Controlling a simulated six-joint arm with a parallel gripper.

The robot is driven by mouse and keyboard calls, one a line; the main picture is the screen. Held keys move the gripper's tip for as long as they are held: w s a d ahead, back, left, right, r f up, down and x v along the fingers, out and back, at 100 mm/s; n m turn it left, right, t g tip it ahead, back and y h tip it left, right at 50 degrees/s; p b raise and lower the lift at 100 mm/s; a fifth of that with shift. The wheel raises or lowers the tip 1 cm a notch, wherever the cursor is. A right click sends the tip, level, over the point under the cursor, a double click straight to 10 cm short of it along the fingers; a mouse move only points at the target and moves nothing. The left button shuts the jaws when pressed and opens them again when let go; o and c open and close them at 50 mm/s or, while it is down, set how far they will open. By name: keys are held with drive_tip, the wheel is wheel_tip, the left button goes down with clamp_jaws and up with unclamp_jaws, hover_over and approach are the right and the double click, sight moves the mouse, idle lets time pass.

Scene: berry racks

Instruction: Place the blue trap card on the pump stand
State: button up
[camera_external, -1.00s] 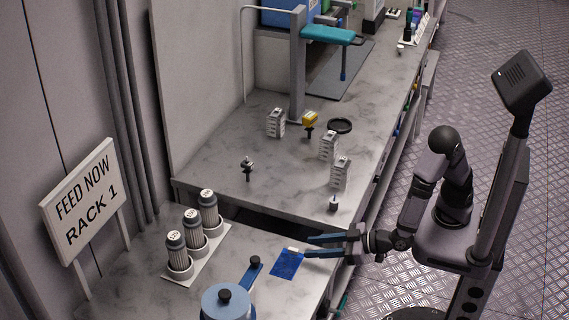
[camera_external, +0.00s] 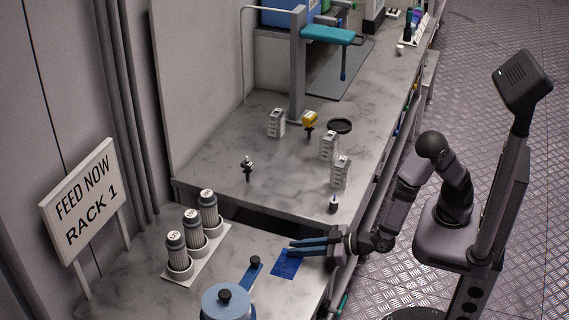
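The blue trap card (camera_external: 286,265) lies on the lower front bench, near its right side. My gripper (camera_external: 292,246) is at the card's far edge, with its two blue fingers close together and pointing left. The fingertips cover the spot of the card's pale tab, and they look shut on it. The contact itself is hidden. No part is labelled as the pump stand, so I cannot tell which it is; a grey post with a teal arm (camera_external: 327,35) stands on the raised bench behind.
A blue round container (camera_external: 227,304) and a blue bar with a black knob (camera_external: 253,271) are left of the card. A white rack (camera_external: 213,255) holds 3 capped cylinders. Grey stacked blocks (camera_external: 328,146) and a yellow-headed item (camera_external: 309,121) stand on the raised bench.

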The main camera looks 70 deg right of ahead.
clamp_jaws()
wheel_tip(320, 180, up, 24)
drive_tip(key=p, duration=1.5)
drive_tip(key=shift+f+p, duration=0.15)
drive_tip(key=shift+p, duration=0.2)
